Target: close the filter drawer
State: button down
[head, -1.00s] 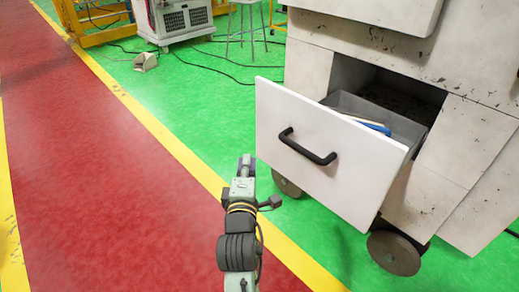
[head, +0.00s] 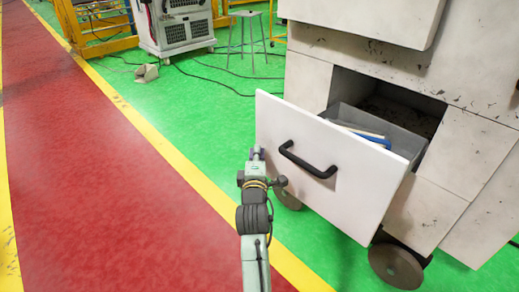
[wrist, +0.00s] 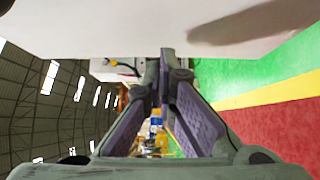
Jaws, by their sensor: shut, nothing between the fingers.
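The filter drawer (head: 345,190) is pulled out of the white cabinet (head: 465,145). Its white front carries a black bar handle (head: 307,160), and a blue and a pale item (head: 362,133) lie inside it. My gripper (head: 257,152) is at the left edge of the drawer front, left of the handle, and holds nothing. In the wrist view my gripper's fingers (wrist: 165,65) come together at the tips, close to a white surface (wrist: 100,25) that fills the top. Whether they touch it I cannot tell.
The cabinet stands on dark wheels (head: 396,265). A stool (head: 247,38) and a grey machine (head: 175,25) stand at the back, with cables on the green floor (head: 200,110). The red walkway (head: 90,170) on the left is clear.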

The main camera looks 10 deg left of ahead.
jog(key=shift+w+d, duration=0.35)
jog(key=shift+w, duration=0.05)
jog(key=shift+w, duration=0.1)
